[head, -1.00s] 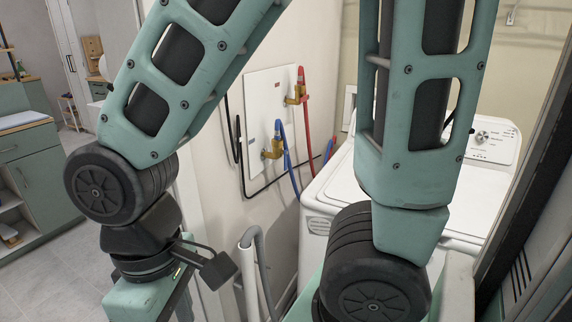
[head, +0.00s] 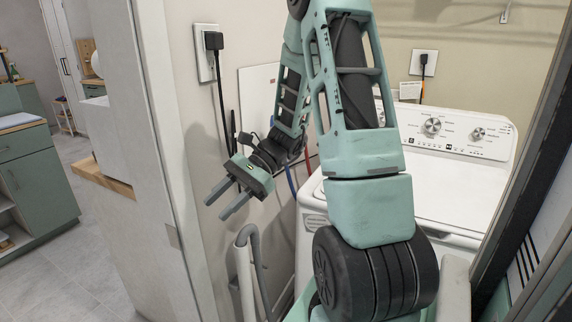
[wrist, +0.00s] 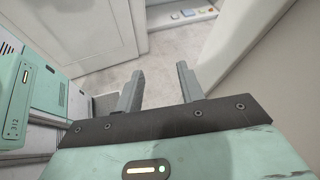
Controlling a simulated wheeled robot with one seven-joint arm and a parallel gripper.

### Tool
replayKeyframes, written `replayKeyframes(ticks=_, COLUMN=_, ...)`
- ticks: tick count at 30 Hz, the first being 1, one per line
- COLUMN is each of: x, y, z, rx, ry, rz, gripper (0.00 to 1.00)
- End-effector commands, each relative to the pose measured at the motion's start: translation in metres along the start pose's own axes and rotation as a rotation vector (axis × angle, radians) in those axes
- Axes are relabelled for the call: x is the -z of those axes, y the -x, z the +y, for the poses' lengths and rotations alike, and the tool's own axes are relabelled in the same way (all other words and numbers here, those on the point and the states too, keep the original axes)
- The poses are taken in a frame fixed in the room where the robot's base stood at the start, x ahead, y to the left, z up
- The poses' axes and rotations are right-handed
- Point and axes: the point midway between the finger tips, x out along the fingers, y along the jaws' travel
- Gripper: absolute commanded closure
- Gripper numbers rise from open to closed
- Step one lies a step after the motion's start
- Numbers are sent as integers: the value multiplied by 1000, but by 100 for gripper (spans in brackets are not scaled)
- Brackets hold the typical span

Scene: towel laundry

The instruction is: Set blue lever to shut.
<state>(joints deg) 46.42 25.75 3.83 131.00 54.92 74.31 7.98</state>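The blue lever is not visible now; my arm covers most of the white wall panel (head: 257,88) that carries the brass valves. A short piece of blue hose (head: 291,181) and of red hose (head: 307,160) show below my arm. My gripper (head: 214,209) is left of the panel and lower, in front of the wall, pointing down and left. Its two fingers are apart with nothing between them. The wrist view shows the open fingers (wrist: 158,78) over floor and pale surfaces, with no valve or lever in sight.
A white washing machine (head: 460,190) stands right of the panel. A grey bent hose and white pipe (head: 243,265) rise below my gripper. A black plug sits in a wall outlet (head: 204,65), its cord hanging beside the panel. A dark door edge (head: 520,170) is at right.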

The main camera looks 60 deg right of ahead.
Motion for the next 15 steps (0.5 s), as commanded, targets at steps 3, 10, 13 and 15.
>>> replayKeyframes(ticks=3, x=46, y=66, z=-9, rx=294, ry=-184, rz=-70, gripper=62)
replayKeyframes(ticks=10, x=123, y=203, z=25, rx=844, ry=-412, rz=-193, gripper=62)
replayKeyframes(ticks=13, x=146, y=248, z=53, rx=1030, ry=-459, rz=-226, gripper=62)
replayKeyframes(ticks=15, x=157, y=270, z=71, rx=1123, ry=-477, rz=-242, gripper=62)
